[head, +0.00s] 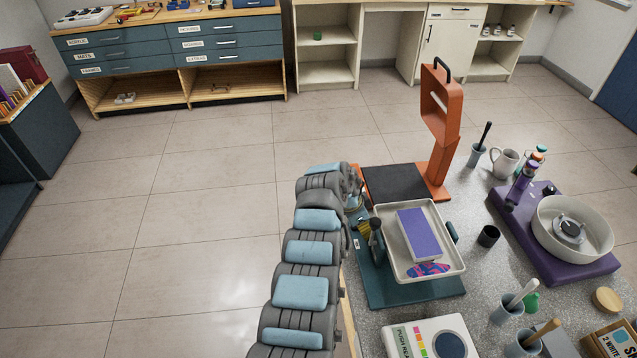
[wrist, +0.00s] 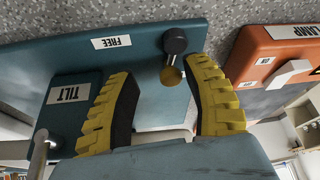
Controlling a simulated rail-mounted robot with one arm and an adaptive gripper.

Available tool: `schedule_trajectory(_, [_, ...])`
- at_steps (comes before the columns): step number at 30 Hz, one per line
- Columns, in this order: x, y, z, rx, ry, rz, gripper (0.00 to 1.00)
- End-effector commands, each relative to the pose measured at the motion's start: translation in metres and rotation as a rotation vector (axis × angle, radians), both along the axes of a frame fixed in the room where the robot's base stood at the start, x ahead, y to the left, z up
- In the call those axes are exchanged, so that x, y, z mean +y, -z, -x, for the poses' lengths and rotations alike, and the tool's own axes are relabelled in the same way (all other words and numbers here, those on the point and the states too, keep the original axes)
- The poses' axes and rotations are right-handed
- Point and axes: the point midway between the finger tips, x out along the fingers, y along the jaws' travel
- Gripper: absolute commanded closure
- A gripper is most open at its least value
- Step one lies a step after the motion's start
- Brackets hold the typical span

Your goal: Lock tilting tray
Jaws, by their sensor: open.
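The tilting tray (head: 395,218) is a shallow cream tray on a teal base (head: 375,292) in the head view. It holds a purple block (head: 418,235) and a pink-and-blue piece (head: 428,270). In the wrist view the teal base (wrist: 130,50) bears a FREE label (wrist: 111,42), and a raised block has a TILT label (wrist: 69,93). A dark knob with a brass end (wrist: 173,45) shows near FREE. My gripper (wrist: 160,68) is open, its yellow fingers on either side of the brass end, with visible gaps. In the head view my gripper (head: 357,204) is at the tray's left, partly hidden.
An orange lamp stand (head: 440,110) with a black pad (head: 393,184) stands behind the tray. A purple wheel unit with a white bowl (head: 573,240), cups and a mug (head: 504,163) are to the right. A white panel (head: 428,338) is in front. Open floor lies left.

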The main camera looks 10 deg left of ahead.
Motion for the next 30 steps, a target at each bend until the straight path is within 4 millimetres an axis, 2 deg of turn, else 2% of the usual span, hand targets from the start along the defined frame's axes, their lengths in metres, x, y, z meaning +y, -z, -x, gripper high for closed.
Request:
schedule_trajectory(11, [0.001,0.002,0.003,0.001,0.1,0.0,0.51])
schedule_trajectory(24, [0.01,-0.024,0.006,-0.002,0.101,0.001,0.51])
schedule_trajectory(30, [0.018,-0.045,0.009,-0.004,0.101,0.001,0.51])
